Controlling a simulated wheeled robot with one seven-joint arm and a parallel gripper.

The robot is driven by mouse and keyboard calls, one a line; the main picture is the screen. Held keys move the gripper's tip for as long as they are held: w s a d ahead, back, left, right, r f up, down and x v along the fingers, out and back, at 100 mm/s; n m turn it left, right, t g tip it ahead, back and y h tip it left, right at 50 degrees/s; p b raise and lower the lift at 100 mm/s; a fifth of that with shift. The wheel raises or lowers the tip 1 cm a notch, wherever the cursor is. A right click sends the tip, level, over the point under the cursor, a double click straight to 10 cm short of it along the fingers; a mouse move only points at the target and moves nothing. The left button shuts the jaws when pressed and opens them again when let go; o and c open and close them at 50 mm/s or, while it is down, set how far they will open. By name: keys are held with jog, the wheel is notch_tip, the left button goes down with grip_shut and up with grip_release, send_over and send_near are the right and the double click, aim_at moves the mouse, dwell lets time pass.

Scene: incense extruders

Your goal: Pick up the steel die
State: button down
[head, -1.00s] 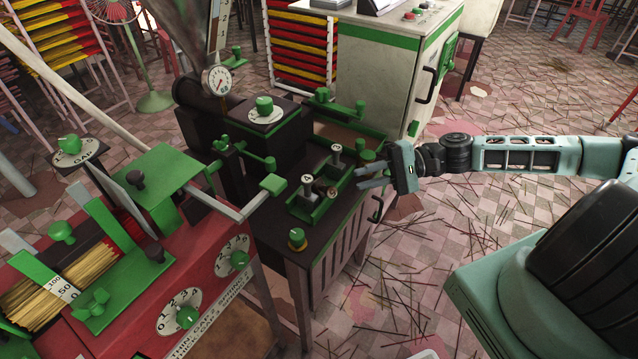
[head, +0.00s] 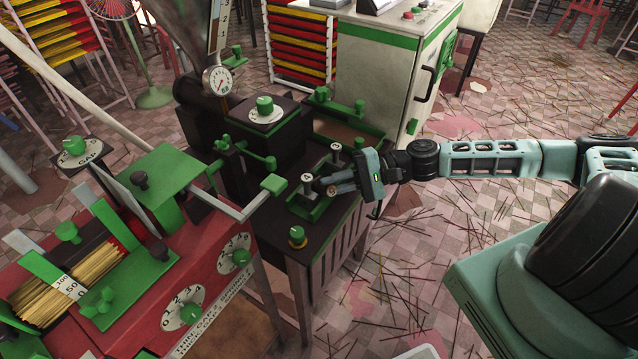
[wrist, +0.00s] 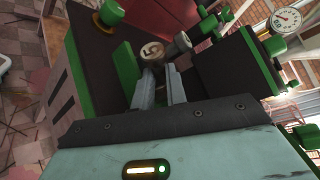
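A small green tray (head: 303,208) on the dark machine bench holds small metal pieces. One grey piece has a pale, marked round top (head: 307,178); a second upright piece (head: 336,147) stands behind it. I cannot tell for sure which is the steel die. In the wrist view, the marked piece (wrist: 152,50) and a grey cylinder (wrist: 182,41) lie just past the fingertips. My gripper (head: 326,185) reaches in over the tray from the right. Its fingers (wrist: 160,70) are apart, with no clear grip on anything. The fingers and gripper body hide part of the tray.
A red machine (head: 200,270) with dials stands at the front left. A green lever (head: 272,185) and a green knob (head: 297,236) rise near the tray. A dial gauge (head: 217,79) stands behind. A white cabinet (head: 385,60) is at the back. Floor at right is open, strewn with sticks.

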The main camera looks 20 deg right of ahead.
jog(key=shift+r, duration=0.1)
notch_tip(320, 180, up, 12)
jog(key=w+m+t+h+p, duration=0.1)
jog(key=w+m+h+p, duration=0.1)
jog(key=m+p, duration=0.35)
jog(key=m+t+h+p, duration=0.1)
jog(key=m+t, duration=0.1)
jog(key=m, duration=0.8)
send_near(316, 174)
jog(key=x, duration=0.3)
jog(key=w+x, duration=0.1)
jog(key=x, duration=0.2)
jog(key=shift+d+r, duration=0.1)
jog(key=shift+r, duration=0.15)
jog(key=shift+f, duration=0.55)
jog(key=c, duration=1.3)
grip_release()
jog(key=shift+s, duration=0.1)
jog(key=shift+c, duration=0.2)
jog(key=shift+d, duration=0.1)
